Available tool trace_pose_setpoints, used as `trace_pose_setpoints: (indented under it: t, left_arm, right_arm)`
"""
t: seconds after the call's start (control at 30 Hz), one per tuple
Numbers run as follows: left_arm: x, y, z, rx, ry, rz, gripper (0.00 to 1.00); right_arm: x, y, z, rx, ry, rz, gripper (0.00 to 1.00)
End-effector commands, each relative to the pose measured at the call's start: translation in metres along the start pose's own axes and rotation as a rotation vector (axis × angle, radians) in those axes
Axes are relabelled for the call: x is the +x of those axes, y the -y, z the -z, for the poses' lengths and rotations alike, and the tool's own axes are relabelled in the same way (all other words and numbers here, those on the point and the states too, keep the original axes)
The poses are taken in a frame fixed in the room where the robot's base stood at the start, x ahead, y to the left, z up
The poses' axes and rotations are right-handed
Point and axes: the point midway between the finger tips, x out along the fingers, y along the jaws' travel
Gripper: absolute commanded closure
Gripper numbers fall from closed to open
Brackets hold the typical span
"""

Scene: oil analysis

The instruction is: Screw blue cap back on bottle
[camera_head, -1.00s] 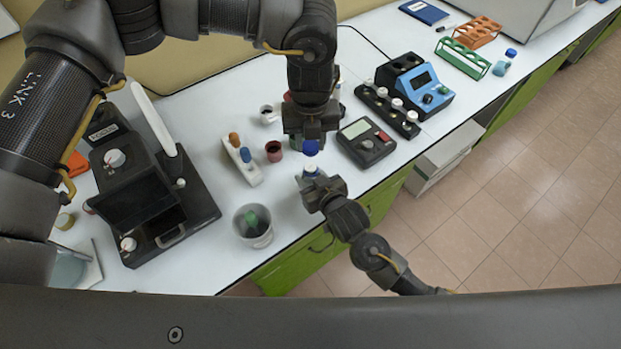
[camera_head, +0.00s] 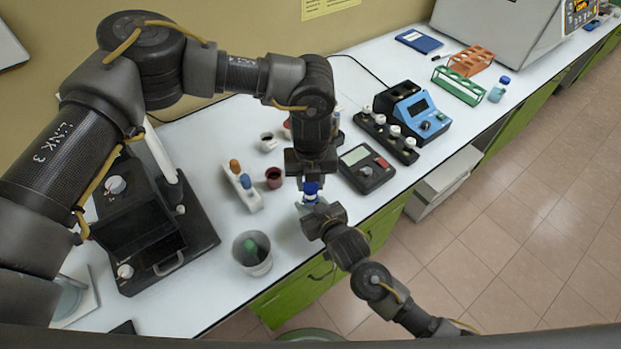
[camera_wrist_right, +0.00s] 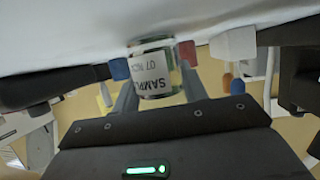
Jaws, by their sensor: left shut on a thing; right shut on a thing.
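My left gripper (camera_head: 311,178) points down and is shut on the blue cap (camera_head: 311,189). The cap sits right over the bottle's mouth; I cannot tell whether the threads are engaged. In the right wrist view the clear bottle (camera_wrist_right: 155,72) with its white "SAMPLE" label is between the fingers of my right gripper (camera_wrist_right: 158,88). The cap is not clearly visible there.
A small white rack (camera_head: 247,192) with orange and blue tops and a dark red cup (camera_head: 274,178) stand left of the grippers. A grey bin (camera_head: 252,253) is nearer the front. A meter (camera_head: 366,168) is close on the right. A black instrument (camera_head: 150,230) stands at left.

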Motion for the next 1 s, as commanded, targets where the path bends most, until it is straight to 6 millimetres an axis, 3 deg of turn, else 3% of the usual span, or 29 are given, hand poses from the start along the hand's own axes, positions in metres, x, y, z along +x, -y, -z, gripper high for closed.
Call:
trace_pose_setpoints:
  t: [1.0]
  left_arm:
    - [0.018, 0.000, 0.000, 0.001, 0.000, 0.001, 0.91]
  right_arm:
    - [0.000, 0.000, 0.001, 0.000, -0.002, 0.000, 0.98]
